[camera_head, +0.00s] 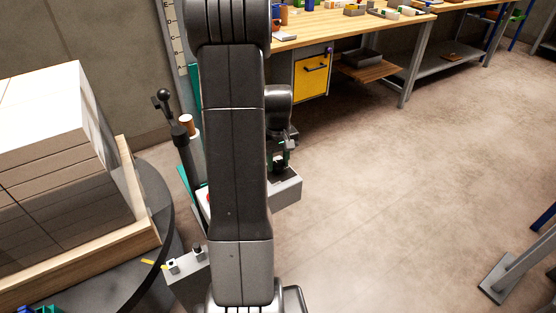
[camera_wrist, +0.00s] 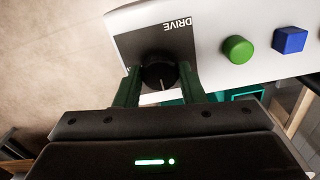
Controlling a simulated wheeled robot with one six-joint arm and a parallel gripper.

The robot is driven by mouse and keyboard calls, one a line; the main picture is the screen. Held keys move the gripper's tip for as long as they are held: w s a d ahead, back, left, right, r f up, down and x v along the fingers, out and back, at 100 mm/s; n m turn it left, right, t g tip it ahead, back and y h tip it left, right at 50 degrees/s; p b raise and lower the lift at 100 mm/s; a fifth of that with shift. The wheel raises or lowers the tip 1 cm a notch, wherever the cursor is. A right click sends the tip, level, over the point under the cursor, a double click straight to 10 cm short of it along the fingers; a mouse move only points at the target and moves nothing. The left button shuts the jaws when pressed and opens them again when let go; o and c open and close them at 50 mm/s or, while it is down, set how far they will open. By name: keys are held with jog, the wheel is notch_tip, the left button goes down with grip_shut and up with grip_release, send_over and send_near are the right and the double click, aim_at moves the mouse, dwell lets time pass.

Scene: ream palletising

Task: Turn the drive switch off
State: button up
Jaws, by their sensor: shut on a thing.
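The drive switch (camera_wrist: 158,72) is a round black knob with a pale pointer line, on a dark plate lettered DRIVE on a light control box (camera_wrist: 210,20). In the wrist view the pointer line points towards the bottom of the picture, at the gripper body. My gripper (camera_wrist: 160,86) has its two green fingers on either side of the knob and is shut on it. The smaller markings by the knob are partly hidden by a finger. In the head view my arm hides much of the control box (camera_head: 288,191), and my gripper (camera_head: 281,160) shows only in part beside it.
A green round button (camera_wrist: 238,50) and a blue square button (camera_wrist: 290,41) sit close to the knob on the same panel. A stack of reams (camera_head: 50,150) stands on a round dark turntable (camera_head: 158,200) at left.

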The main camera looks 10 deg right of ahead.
aim_at(278, 163)
dwell(0.3)
jog(key=o, duration=1)
notch_tip(278, 163, up, 14)
jog(key=p, duration=0.2)
jog(key=shift+f, duration=0.1)
notch_tip(278, 163, down, 14)
jog(key=shift+b, duration=1)
